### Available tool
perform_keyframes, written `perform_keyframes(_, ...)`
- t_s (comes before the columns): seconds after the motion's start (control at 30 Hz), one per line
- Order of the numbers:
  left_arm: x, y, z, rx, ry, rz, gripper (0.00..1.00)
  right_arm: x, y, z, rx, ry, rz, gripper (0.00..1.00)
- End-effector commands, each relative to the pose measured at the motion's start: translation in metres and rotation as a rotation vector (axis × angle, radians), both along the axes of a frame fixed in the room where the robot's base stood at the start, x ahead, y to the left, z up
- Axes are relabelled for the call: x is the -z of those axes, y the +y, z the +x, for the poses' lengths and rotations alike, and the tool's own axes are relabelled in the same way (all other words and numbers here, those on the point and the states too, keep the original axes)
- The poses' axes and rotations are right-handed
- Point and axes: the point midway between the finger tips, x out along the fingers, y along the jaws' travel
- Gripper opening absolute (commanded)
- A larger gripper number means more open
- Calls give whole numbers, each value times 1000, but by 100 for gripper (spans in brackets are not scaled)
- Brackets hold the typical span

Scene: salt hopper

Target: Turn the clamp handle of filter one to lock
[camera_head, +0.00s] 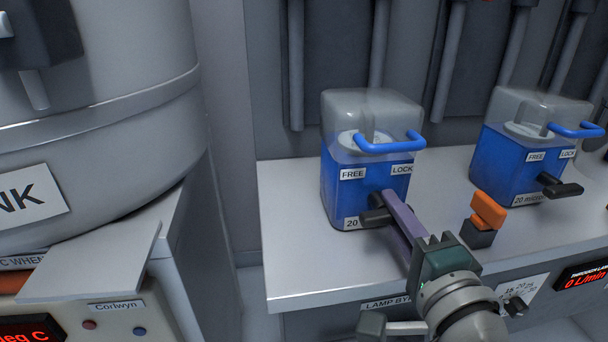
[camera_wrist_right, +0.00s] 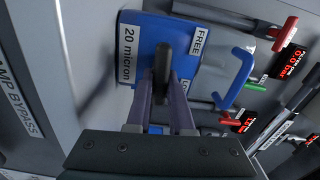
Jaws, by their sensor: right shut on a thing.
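The left filter (camera_head: 340,195) is a blue housing with a clear cover, FREE and LOCK labels and a blue bail handle (camera_head: 390,146). My right gripper (camera_head: 386,204) reaches its front from the lower right. Its purple fingers are shut on the black clamp handle (camera_head: 375,217), partly hidden behind them. In the right wrist view the clamp handle (camera_wrist_right: 162,72) lies between the fingers, in front of the blue face. The FREE label shows whole there; the LOCK label is partly covered. The handle's exact angle is hard to tell. My left gripper is not in view.
A second, similar filter (camera_head: 508,160) stands to the right, its black handle pointing right. An orange-and-black knob (camera_head: 487,212) stands on the light counter (camera_head: 300,260) between them. A large grey tank (camera_head: 100,120) is at left. The counter's front left is clear.

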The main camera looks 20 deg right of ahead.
Motion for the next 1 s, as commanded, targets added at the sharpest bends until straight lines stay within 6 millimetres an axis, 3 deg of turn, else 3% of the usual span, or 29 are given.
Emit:
perform_keyframes(0.63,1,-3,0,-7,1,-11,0,1,0,0,0,-11,52,0)
perform_keyframes(0.67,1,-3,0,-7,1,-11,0,1,0,0,0,-11,52,22)
perform_keyframes(0.9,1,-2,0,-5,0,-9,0,1,0,0,0,-11,51,49)
perform_keyframes(1.0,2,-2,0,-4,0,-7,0,1,0,0,0,-12,51,50)
